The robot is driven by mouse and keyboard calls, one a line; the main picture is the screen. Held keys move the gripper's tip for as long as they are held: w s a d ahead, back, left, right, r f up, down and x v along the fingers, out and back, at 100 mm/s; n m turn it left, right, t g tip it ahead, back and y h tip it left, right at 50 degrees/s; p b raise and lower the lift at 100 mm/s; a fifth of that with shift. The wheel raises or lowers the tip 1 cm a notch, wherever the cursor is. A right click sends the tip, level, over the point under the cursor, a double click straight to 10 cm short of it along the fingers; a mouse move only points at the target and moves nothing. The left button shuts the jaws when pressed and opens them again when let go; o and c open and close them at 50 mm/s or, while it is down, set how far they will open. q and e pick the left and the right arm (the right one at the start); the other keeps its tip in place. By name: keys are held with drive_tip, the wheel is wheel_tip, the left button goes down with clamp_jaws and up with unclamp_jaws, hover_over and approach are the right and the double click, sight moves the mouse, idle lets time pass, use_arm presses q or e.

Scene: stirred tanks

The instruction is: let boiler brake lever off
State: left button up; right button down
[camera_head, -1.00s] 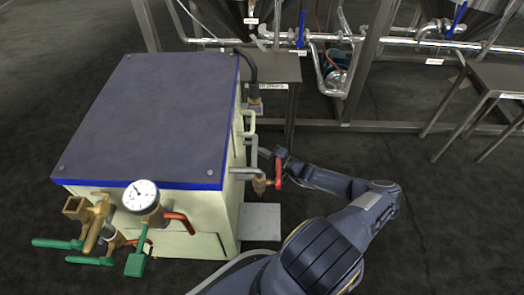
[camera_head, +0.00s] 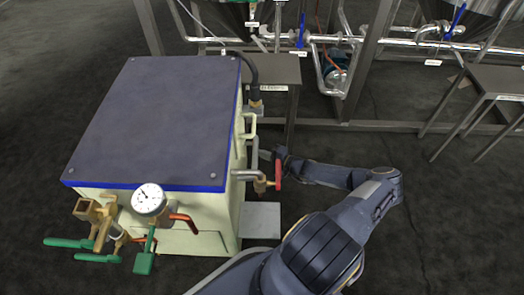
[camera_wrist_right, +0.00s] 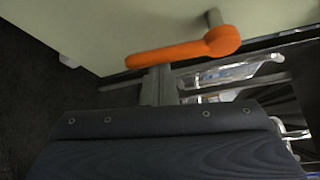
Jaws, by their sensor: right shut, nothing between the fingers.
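The boiler is a cream box with a dark, blue-edged top (camera_head: 155,115), left of centre in the head view. An orange lever (camera_wrist_right: 185,48) sits on a short grey peg against a cream wall in the right wrist view. I cannot make out this lever in the head view. My right gripper (camera_wrist_right: 157,85) is shut and empty, its fingers just below the lever's middle in that view; I cannot tell whether they touch it. In the head view the right gripper (camera_head: 264,155) is beside the boiler's right side, partly hidden by the red valve handle. My left gripper is out of view.
A red valve handle (camera_head: 278,170) on a brass fitting is close to my right wrist. A gauge (camera_head: 149,199) and green-handled valves (camera_head: 144,263) are on the boiler's front. A small steel table (camera_head: 272,69) and pipes stand behind.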

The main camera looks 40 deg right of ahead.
drive_tip(key=s+a+r+m+g+y+p, duration=0.3)
drive_tip(key=s+a+r+m+g+p, duration=0.1)
drive_tip(key=r+m+g+p, duration=0.1)
drive_tip(key=m+g+p, duration=0.1)
drive_tip(key=m+g, duration=0.1)
drive_tip(key=m, duration=0.1)
drive_tip(key=shift+s+r, duration=0.15)
drive_tip(key=shift+s, duration=0.1)
idle(0.7)
drive_tip(key=shift+r, duration=0.15)
idle(0.5)
